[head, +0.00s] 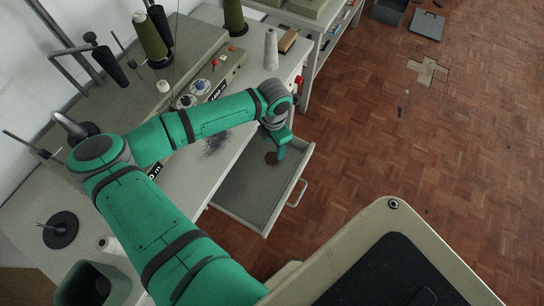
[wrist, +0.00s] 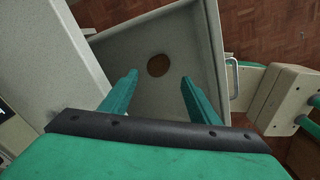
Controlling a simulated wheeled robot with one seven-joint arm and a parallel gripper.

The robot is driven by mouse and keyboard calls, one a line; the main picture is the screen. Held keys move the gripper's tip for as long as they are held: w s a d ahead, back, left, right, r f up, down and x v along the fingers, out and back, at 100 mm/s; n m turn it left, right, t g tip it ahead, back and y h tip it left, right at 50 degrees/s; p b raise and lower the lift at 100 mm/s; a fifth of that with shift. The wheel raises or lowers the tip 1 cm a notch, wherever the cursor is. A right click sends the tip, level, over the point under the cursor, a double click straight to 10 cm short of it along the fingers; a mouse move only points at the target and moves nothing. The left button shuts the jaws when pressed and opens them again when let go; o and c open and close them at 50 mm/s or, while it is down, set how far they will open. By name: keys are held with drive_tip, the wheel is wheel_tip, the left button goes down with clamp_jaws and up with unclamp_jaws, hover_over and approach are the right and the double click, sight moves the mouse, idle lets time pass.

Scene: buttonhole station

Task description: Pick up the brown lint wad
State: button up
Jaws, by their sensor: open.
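The brown lint wad (wrist: 158,65) is a small round brown clump lying on the floor of an open grey drawer (wrist: 120,50). In the wrist view it shows ahead of and between my two green fingers. My gripper (wrist: 157,80) is open, with nothing between the fingers. In the head view the wad (head: 271,158) is in the upper part of the drawer (head: 245,205), and my gripper (head: 279,152) is over the drawer, close beside the wad. The exact height of the fingers above the wad is hard to tell.
The drawer walls surround the wad, and a handle (head: 297,193) is on its front. The grey worktable (head: 185,180) adjoins the drawer and carries thread cones (head: 271,48) and a machine. The rest of the drawer looks empty. Parquet floor (head: 430,150) lies open to the right.

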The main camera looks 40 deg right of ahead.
sight(272, 156)
wheel_tip(272, 156, down, 2)
drive_tip(key=shift+f, duration=0.15)
drive_tip(key=shift+w+a+f, duration=0.1)
drive_tip(key=shift+f, duration=0.35)
wheel_tip(272, 156, down, 5)
drive_tip(key=shift+r, duration=0.2)
drive_tip(key=shift+w, duration=0.1)
drive_tip(key=c, duration=1.2)
drive_tip(key=shift+o, duration=0.2)
